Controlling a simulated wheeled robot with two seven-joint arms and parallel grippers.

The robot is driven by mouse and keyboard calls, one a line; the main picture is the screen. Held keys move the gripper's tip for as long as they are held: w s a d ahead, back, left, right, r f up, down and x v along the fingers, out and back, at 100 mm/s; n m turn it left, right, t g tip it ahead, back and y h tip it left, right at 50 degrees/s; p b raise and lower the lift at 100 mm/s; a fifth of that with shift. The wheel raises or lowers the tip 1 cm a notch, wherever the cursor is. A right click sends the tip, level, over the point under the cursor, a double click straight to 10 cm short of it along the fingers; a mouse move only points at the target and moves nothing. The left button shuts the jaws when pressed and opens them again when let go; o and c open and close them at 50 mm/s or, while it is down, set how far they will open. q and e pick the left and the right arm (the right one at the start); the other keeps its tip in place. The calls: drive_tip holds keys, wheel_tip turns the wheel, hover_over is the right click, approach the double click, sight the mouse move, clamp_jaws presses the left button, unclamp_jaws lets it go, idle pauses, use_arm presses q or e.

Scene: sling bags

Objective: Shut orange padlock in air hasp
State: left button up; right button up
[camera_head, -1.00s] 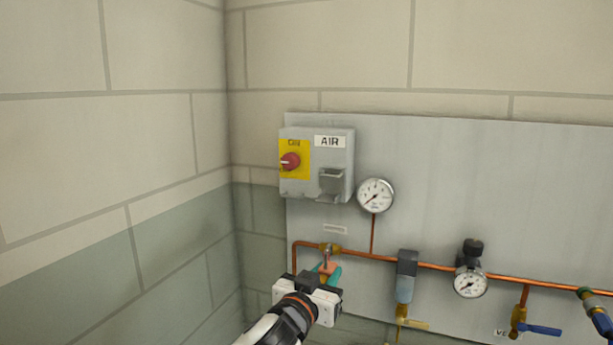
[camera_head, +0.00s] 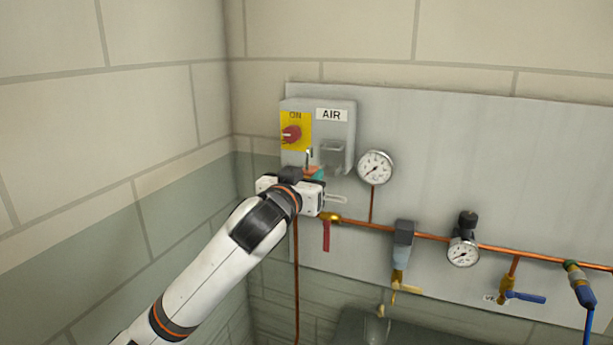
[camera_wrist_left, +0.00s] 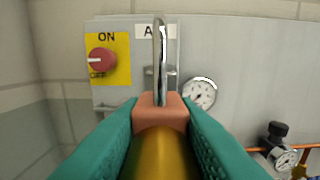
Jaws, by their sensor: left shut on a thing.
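My left gripper (camera_head: 312,174) is shut on the orange padlock (camera_wrist_left: 160,112), whose body sits between the teal fingers in the left wrist view. Its tall metal shackle points up; whether it is open at one leg I cannot tell. In the head view the padlock (camera_head: 311,169) is mostly hidden by my gripper, just below the grey AIR box (camera_head: 290,104). The hasp (camera_head: 333,150) is on the box's lower right front; in the left wrist view it is partly behind the shackle. The padlock appears apart from the hasp. My right gripper is not in view.
A gauge (camera_head: 375,167) is right of the box. A copper pipe (camera_head: 434,237) with a red-handled valve (camera_head: 327,235) runs below. The wall on the left is bare.

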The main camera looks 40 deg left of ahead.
use_arm(q)
drive_tip(key=shift+f+p+x, duration=0.1)
drive_tip(key=shift+p+x, duration=0.1)
drive_tip(key=shift+x, duration=1.05)
drive_tip(key=shift+f+p+x, duration=0.15)
drive_tip(key=shift+x, duration=1.1)
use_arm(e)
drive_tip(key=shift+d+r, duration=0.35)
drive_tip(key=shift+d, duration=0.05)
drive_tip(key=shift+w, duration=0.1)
use_arm(q)
drive_tip(key=shift+d+p, duration=0.1)
drive_tip(key=shift+p, duration=0.35)
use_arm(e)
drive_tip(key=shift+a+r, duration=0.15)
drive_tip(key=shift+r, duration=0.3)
use_arm(q)
drive_tip(key=shift+w, duration=0.1)
drive_tip(key=shift+p+x, duration=0.8)
drive_tip(key=shift+x, duration=2.8)
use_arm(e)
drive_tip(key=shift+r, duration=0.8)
use_arm(q)
drive_tip(key=shift+w, duration=0.1)
drive_tip(key=shift+f, duration=0.1)
drive_tip(key=o, duration=1.1)
